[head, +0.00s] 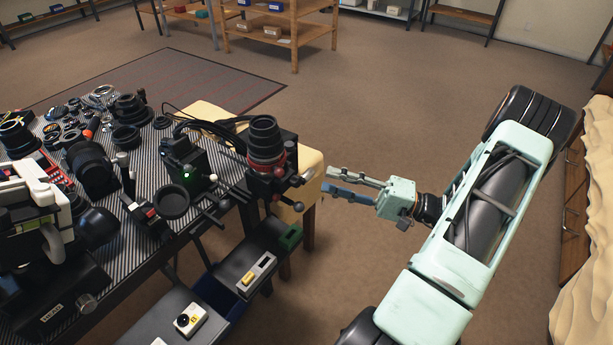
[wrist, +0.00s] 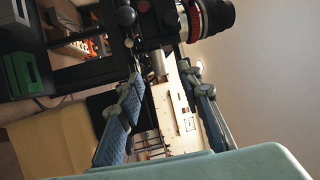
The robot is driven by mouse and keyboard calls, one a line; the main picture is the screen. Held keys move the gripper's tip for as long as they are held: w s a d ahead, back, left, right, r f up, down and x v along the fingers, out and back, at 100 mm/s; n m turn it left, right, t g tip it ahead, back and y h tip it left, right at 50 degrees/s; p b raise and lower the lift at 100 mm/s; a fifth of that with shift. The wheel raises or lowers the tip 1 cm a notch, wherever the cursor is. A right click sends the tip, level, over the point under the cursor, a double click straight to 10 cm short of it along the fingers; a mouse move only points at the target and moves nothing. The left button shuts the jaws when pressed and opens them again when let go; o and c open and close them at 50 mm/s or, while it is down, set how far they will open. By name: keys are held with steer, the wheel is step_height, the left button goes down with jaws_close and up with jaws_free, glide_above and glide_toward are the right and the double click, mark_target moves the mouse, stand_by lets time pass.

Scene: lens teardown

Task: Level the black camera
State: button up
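The black camera (head: 266,168) appears to be the dark unit at the table's right edge, with a red-ringed lens (head: 264,135) pointing up. Whether it is level I cannot tell. Grey-tipped levers (head: 297,181) stick out from its right side. In the wrist view, the lens (wrist: 212,17) lies sideways at the top, beside a dark body and a grey knob (wrist: 159,63). My gripper (head: 327,180) is open, right of the camera and apart from it in the head view. In the wrist view, its fingers (wrist: 160,73) stand apart, with the grey knob showing between their tips.
A striped table (head: 150,185) at left is crowded with lenses and camera parts. A dark unit with a green light (head: 187,172) stands left of the camera.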

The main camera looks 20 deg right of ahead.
mark_target(307, 171)
steer(key=x, duration=0.7)
jaws_close()
